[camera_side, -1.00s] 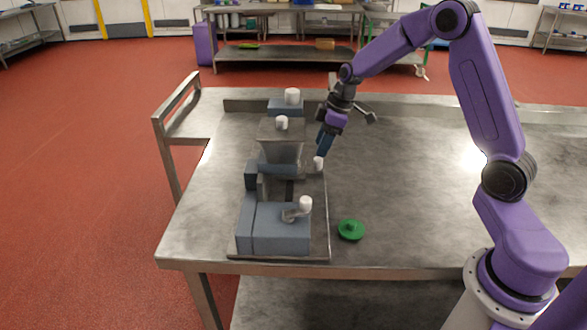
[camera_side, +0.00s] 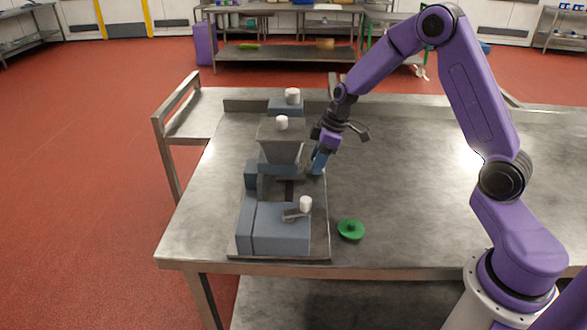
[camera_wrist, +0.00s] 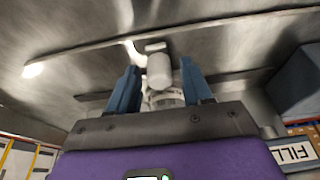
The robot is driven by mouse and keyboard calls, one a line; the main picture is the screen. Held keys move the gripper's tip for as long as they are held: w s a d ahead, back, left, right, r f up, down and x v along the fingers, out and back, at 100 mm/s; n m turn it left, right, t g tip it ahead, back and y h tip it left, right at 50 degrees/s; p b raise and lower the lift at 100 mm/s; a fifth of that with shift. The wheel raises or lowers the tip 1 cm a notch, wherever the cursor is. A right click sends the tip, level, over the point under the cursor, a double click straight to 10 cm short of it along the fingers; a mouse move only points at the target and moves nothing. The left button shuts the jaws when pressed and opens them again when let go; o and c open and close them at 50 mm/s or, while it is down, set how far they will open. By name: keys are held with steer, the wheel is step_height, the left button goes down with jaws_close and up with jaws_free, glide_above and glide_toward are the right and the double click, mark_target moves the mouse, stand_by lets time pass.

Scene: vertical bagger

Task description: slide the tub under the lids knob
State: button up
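My gripper (camera_side: 318,168) points down at the right side of the grey-blue bagger (camera_side: 281,228). In the wrist view its two blue fingers (camera_wrist: 160,66) stand apart on either side of a white knob (camera_wrist: 160,70), with a narrow gap visible on each side. In the side view the fingers hide that knob. A green round piece with a small raised top (camera_side: 351,230), like a lid, lies on the table to the right of the bagger's base. Another white knob (camera_side: 305,203) sits on a lever at the bagger's front. I cannot make out a tub for certain.
A grey hopper (camera_side: 281,145) with a white knob (camera_side: 282,122) stands left of my gripper. Behind it is a block with a white cylinder (camera_side: 292,96). A box marked "FILL" (camera_wrist: 291,152) shows in the wrist view. The metal table (camera_side: 420,200) is clear to the right.

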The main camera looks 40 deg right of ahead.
jaws_close()
steer(key=c, duration=0.8)
jaws_free()
steer(key=shift+w+d, duration=1.75)
steer(key=shift+w, duration=0.05)
steer(key=shift+w+d, duration=1.75)
steer(key=shift+w, duration=0.05)
steer(key=shift+w+d, duration=0.65)
steer(key=shift+w, duration=0.05)
steer(key=o, duration=1.1)
